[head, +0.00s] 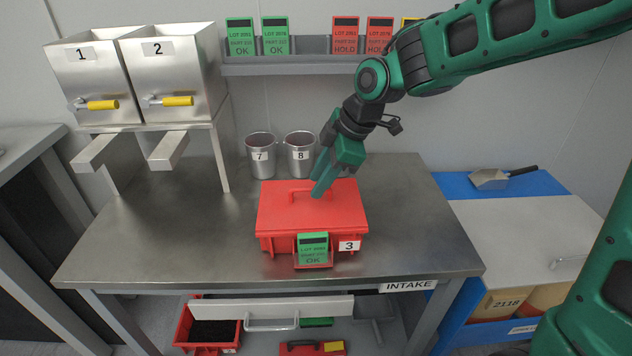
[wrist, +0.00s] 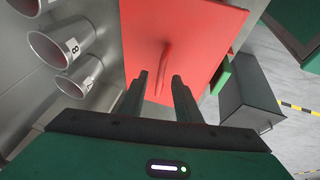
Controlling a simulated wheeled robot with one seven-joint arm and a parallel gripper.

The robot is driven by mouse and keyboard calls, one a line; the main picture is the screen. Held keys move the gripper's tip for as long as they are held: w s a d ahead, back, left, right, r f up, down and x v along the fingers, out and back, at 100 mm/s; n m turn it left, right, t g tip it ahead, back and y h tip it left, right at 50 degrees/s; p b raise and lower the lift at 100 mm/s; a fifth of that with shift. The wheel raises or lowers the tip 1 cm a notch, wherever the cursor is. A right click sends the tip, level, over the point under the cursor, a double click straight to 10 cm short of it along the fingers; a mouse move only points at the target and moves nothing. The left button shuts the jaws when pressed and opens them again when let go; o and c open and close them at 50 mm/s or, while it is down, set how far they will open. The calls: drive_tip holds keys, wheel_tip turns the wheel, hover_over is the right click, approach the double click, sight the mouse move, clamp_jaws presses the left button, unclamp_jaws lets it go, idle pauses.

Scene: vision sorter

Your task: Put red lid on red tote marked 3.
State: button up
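The red lid (head: 285,217) lies flat on top of the red tote (head: 277,244), with no clear gap between them. The tote stands on the metal table and has a "3" label and a green OK card on its front. The lid's bar handle (head: 292,192) runs across its top. Contact with the handle cannot be told.
Metal cups marked 7 (head: 261,158) and 8 (head: 300,157) stand behind the tote. Steel bins 1 (head: 95,77) and 2 (head: 172,75) are at the back left. A shelf (head: 300,67) holds green and red cards. The table (head: 170,235) is clear left of the tote.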

drive_tip(key=v, duration=0.9)
drive_tip(key=s+d+f+m+h, duration=0.25)
drive_tip(key=d+m, duration=0.35)
drive_tip(key=d, duration=0.5)
drive_tip(key=s+d+f+m+g+h, duration=0.1)
drive_tip(key=s+d+f+m, duration=0.2)
drive_tip(key=s+d+m, duration=0.6)
drive_tip(key=s+d+f+m+g, duration=0.1)
drive_tip(key=s+d+f+m, duration=0.2)
drive_tip(key=s+d+m, duration=0.6)
drive_tip(key=s+d, duration=0.2)
drive_tip(key=s, duration=0.3)
drive_tip(key=shift+s+d+f+m+h, duration=0.25)
drive_tip(key=shift+d+f+m+h, duration=0.05)
drive_tip(key=shift+d+f+h, duration=0.1)
